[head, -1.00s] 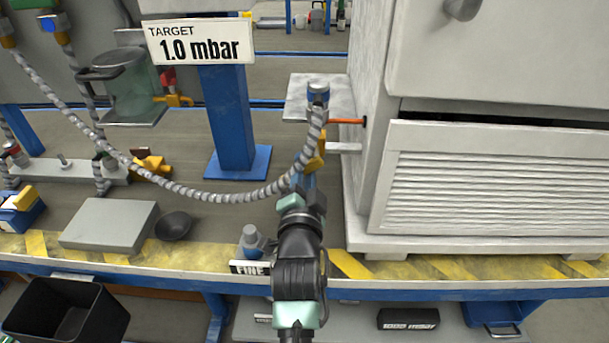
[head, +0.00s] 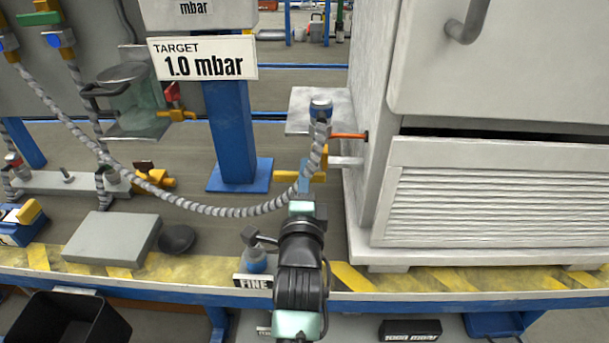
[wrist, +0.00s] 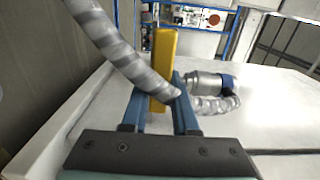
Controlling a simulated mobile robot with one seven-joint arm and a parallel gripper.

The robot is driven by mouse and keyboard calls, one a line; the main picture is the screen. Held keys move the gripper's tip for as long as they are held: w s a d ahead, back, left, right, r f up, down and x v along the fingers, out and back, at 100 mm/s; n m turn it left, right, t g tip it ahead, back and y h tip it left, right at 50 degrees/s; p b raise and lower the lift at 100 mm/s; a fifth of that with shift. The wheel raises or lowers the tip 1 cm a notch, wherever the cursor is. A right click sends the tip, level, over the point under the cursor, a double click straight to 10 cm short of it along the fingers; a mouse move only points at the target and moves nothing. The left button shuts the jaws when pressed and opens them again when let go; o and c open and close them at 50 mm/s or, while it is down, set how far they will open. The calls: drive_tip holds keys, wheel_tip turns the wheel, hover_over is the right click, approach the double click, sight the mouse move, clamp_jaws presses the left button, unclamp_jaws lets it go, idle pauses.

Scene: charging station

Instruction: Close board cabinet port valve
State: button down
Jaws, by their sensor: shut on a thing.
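The port valve's yellow handle (head: 288,178) shows beside the white cabinet (head: 440,205), near a short grey stub (head: 347,162) on its left side. The handle lies roughly sideways in the head view. My gripper (head: 305,176) is at the handle, and its blue fingers partly cover it. In the wrist view, my gripper (wrist: 158,98) has one blue finger on each side of the upright yellow handle (wrist: 164,60) and is shut on it. The valve body is mostly hidden.
A ribbed grey hose (head: 235,211) hangs across to a blue-capped fitting (head: 320,107) just above my gripper and crosses in front of the wrist camera. An orange rod (head: 349,136) sticks out of the cabinet. A FINE valve (head: 256,258) stands left of my arm.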

idle(0.5)
drive_tip(key=c, duration=0.7)
unclamp_jaws()
drive_tip(key=s, duration=1.3)
drive_tip(key=shift+p, duration=0.3)
